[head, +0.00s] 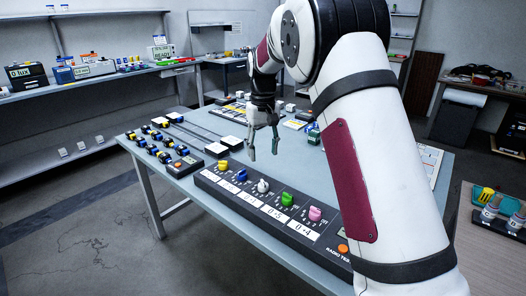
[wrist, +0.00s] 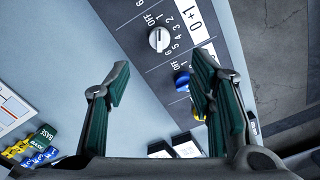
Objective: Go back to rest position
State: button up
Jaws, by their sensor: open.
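My gripper (head: 263,151) hangs from my arm above the table (head: 165,205) in the head view. It is open and empty, with its fingers apart. In the wrist view my gripper (wrist: 160,95) shows two green-padded fingers, with bare table and part of the dark knob panel (wrist: 150,77) between and beyond them. The long panel (head: 270,222) lies along the table's near edge, with yellow, blue, white, green and pink knobs. The white knob (wrist: 159,39) shows ahead of the fingertips, and the blue knob (wrist: 182,82) is close to the right finger. No contact shows.
Several small blue-and-yellow parts and a box with an orange button (head: 181,162) sit on the table's left side. A shelf (head: 100,75) with boxes runs along the back left wall. A side table (head: 490,245) stands at the right. My arm hides part of the table.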

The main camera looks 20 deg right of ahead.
jog(key=s+a+r+t+p, duration=0.25)
jog(key=s+r+p, duration=0.25)
jog(key=s+r, duration=1.4)
jog(key=s+a+f+t+p, duration=0.1)
jog(key=s+p, duration=0.3)
jog(key=s, duration=2.1)
jog(key=shift+s+a+f+t, duration=0.3)
jog(key=shift+a+f+t, duration=0.1)
jog(key=shift+a, duration=0.15)
